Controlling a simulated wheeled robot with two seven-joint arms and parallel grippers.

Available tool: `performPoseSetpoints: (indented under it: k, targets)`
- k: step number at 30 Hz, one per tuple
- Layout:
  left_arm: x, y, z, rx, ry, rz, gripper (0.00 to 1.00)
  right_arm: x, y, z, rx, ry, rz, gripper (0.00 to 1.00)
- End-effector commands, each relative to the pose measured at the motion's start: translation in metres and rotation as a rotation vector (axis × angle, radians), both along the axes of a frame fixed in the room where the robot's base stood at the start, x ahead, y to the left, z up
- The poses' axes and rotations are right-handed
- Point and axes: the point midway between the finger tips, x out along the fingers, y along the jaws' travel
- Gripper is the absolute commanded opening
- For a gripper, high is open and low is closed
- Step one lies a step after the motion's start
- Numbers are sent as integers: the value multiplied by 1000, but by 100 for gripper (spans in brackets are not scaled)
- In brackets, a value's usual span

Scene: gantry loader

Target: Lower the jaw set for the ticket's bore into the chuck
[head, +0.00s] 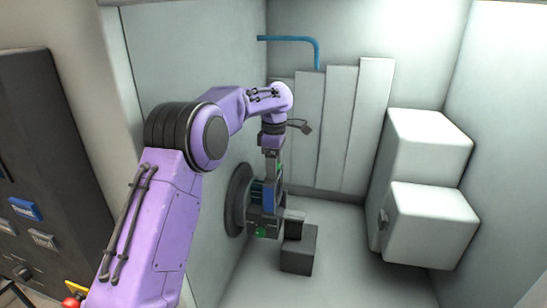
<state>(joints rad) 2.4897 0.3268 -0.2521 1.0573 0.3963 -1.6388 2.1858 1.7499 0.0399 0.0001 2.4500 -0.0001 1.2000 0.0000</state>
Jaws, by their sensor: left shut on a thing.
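My left gripper (270,160) reaches into the machine and points downward, shut on a jaw set (268,198) that shows dark grey with a blue part and a green spot low down. The chuck (236,200) is a dark round disc on the machine's left wall. The jaw set and gripper overlap the chuck's right side in the view, so I cannot tell whether they touch or stand apart. The ticket is not visible. My right gripper is not in view.
A dark block (299,252) stands on the floor close to the right of the chuck. Pale stacked boxes (432,225) stand at the right. Slanted panels (340,130) and a blue pipe (300,40) are at the back. A dark control panel (35,160) is at far left.

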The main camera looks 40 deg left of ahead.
Motion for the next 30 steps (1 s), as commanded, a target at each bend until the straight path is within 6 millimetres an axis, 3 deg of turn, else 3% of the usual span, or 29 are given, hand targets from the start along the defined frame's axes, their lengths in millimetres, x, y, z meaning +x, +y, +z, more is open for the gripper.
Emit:
performPoseSetpoints:
  k: [15,30]
  targets:
    - [-1,1,-43,4,3,1,0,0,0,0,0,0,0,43]
    - [-1,1,-48,4,3,0,0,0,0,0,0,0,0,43]
